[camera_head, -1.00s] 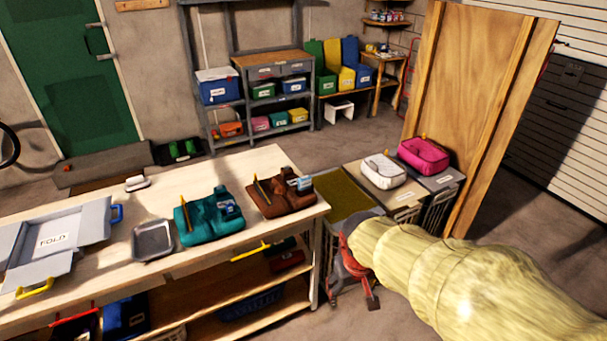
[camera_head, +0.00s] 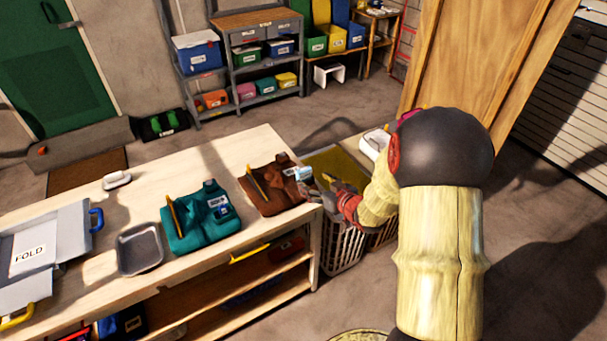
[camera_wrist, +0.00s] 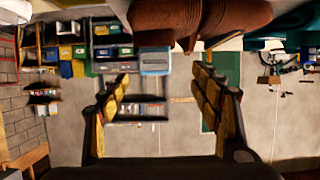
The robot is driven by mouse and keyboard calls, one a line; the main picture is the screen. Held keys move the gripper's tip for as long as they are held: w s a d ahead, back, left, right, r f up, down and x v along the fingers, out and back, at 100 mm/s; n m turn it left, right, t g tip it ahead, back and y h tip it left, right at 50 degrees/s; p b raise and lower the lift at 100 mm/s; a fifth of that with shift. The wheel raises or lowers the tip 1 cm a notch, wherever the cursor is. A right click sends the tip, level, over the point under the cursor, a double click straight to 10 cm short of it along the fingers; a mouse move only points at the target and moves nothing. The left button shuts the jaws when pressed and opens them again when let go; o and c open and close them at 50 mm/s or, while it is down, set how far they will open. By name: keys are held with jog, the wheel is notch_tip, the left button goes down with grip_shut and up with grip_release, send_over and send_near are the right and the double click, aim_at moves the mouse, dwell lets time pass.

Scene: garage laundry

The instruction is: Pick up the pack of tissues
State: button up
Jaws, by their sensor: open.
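A small light-blue and white pack (camera_head: 303,173), which looks like the pack of tissues, sits at the right end of the brown bag (camera_head: 280,198) on the table. In the wrist view, the pack (camera_wrist: 155,61) shows beyond and between my fingertips, beside the brown bag (camera_wrist: 190,18). My gripper (camera_head: 327,183) is at the table's right end, just right of the pack. Its two fingers are spread with nothing between them in the wrist view (camera_wrist: 163,80). My fingers do not appear to touch the pack.
A teal bag (camera_head: 200,230) with a blue item on it, a grey tray (camera_head: 140,258) and a grey folding board (camera_head: 65,235) lie on the wooden table (camera_head: 150,200). Laundry baskets (camera_head: 342,250) stand right of the table under my arm. Open floor lies behind the table.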

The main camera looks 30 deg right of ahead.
aim_at(306, 174)
jog(key=x, duration=0.3)
jog(key=shift+s+b, duration=0.1)
jog(key=shift+b, duration=0.25)
jog(key=x, duration=0.1)
jog(key=b+x, duration=0.1)
jog(key=x, duration=0.3)
jog(key=shift+d+r, duration=0.1)
jog(key=shift+d, duration=0.3)
jog(key=c, duration=0.3)
jog(key=c, duration=0.7)
